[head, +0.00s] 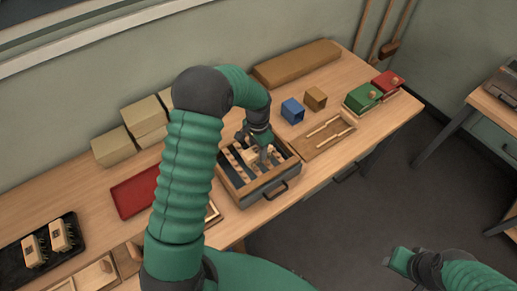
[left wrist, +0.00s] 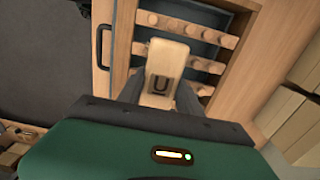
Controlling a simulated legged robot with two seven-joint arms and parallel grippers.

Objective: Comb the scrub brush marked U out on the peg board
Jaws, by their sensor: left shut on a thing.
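The scrub brush marked U (left wrist: 165,72) is a pale wooden block with a dark U on its face, between the two fingers of my left gripper (left wrist: 160,97). In the head view my left gripper (head: 262,150) is shut on it, low over the peg board. The peg board (head: 287,182) is a dark, wood-framed tray with rows of pale pegs. The pegs (left wrist: 190,62) show beside and beyond the brush in the left wrist view. The bristles are hidden, so I cannot tell whether they touch the pegs. My right gripper (head: 400,262) is at the lower right, over the floor, its jaws unclear.
A black tray (head: 18,270) with two more brushes (head: 60,235) lies at the far left. A red mat (head: 132,193) lies left of the peg board. Blue (head: 292,111) and brown (head: 315,98) blocks, a wooden tray (head: 340,138), and green (head: 362,98) and red (head: 388,83) boxes stand right.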

